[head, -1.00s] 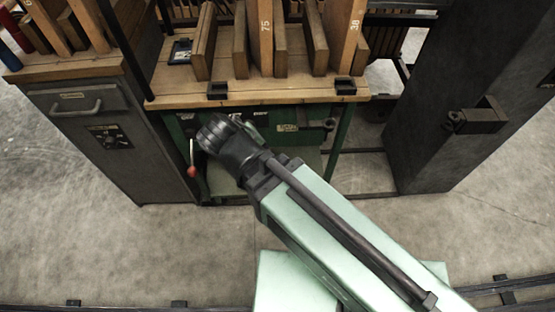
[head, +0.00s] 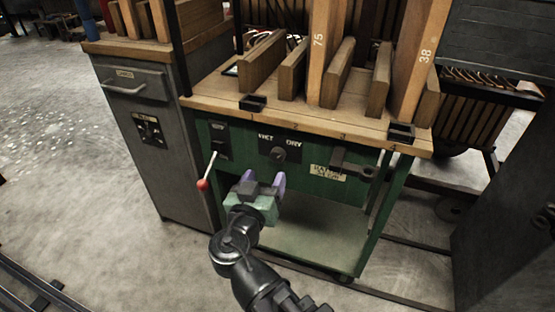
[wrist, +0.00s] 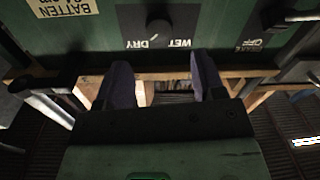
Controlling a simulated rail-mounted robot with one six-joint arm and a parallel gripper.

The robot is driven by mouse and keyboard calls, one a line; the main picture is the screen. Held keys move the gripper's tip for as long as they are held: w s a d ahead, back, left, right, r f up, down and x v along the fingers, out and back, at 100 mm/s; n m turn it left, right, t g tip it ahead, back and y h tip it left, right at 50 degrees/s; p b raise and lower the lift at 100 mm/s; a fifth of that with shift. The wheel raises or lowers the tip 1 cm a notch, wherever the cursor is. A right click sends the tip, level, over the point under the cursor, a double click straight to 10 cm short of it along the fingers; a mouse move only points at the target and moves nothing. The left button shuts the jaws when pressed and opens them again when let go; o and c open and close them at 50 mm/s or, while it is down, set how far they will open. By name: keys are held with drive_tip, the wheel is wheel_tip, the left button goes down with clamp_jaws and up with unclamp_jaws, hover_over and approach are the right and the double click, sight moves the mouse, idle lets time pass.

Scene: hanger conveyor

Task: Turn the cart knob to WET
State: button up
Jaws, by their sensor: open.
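The green cart (head: 325,190) has a dark panel with the labels WET on the left and DRY on the right. The round black knob (head: 279,154) sits below and between these labels. In the wrist view, which is upside down, the knob (wrist: 160,32) shows beyond the fingers, with a small light mark that seems to face DRY. My gripper (head: 264,181) is open and empty, its two purple-grey fingers pointing at the cart front, below and slightly left of the knob. In the wrist view the gripper (wrist: 161,72) is apart from the knob, which lies roughly between the finger lines.
A lever with a red ball (head: 202,184) sticks out left of the panel. A dark latch (head: 352,166) projects on the right, above a batten label. A grey cabinet (head: 150,130) stands left. Boards stand on the wooden top (head: 310,118). The lower shelf (head: 310,225) is bare.

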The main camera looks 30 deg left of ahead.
sight(276, 158)
drive_tip(key=x, duration=0.7)
drive_tip(key=shift+w, duration=0.25)
drive_tip(key=shift+c, duration=0.4)
drive_tip(key=c, duration=0.8)
drive_tip(key=shift+c, duration=0.2)
